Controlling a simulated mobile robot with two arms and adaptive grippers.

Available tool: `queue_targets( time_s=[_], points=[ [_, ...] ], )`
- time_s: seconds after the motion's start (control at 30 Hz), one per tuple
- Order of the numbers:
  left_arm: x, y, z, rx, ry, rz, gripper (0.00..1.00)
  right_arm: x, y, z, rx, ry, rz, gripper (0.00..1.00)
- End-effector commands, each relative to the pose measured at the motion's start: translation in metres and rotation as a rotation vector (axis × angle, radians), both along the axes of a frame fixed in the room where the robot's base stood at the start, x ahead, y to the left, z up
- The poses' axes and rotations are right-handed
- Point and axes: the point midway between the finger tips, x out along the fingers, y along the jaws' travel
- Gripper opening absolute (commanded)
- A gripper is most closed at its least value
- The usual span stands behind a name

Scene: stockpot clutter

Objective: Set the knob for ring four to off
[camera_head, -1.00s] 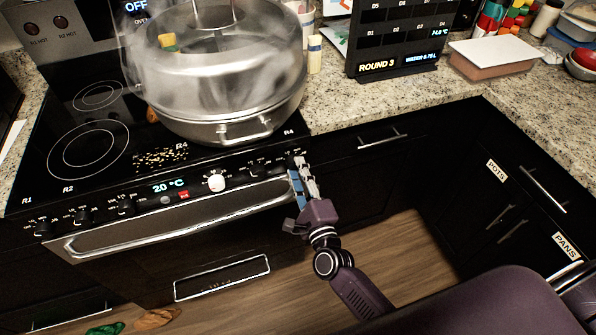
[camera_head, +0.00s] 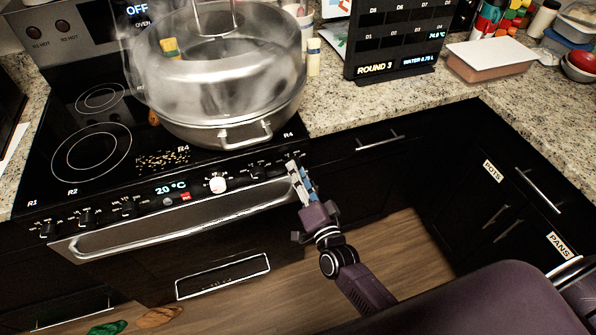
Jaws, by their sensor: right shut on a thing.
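The stove's control panel carries a row of black knobs, with one knob (camera_head: 258,172) left of my right gripper. The label R4 is printed on the stovetop (camera_head: 140,185) above the panel's right end. My right gripper (camera_head: 295,168) is at that right end, shut on the knob there, which I take as ring four's. Its fingers cover most of that knob, so I cannot read its pointer. My left gripper is not in view.
The oven handle (camera_head: 180,222) runs just below the knobs. A white dial (camera_head: 217,184) sits mid-panel. Open floor lies below my right arm.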

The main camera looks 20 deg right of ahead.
Motion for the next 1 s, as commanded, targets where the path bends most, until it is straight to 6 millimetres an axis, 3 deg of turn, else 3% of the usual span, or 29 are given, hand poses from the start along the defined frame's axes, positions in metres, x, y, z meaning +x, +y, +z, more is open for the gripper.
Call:
queue_targets(
  time_s=[0.5, 1.0],
  points=[
    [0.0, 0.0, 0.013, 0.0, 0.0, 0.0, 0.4, 0.0, 0.0, 0.0, -0.355, -0.008, 0.001, 0.04],
    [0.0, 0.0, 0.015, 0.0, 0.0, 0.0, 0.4, -0.001, 0.0, -0.001, -0.431, -0.011, 0.001, 0.04]
  ],
)
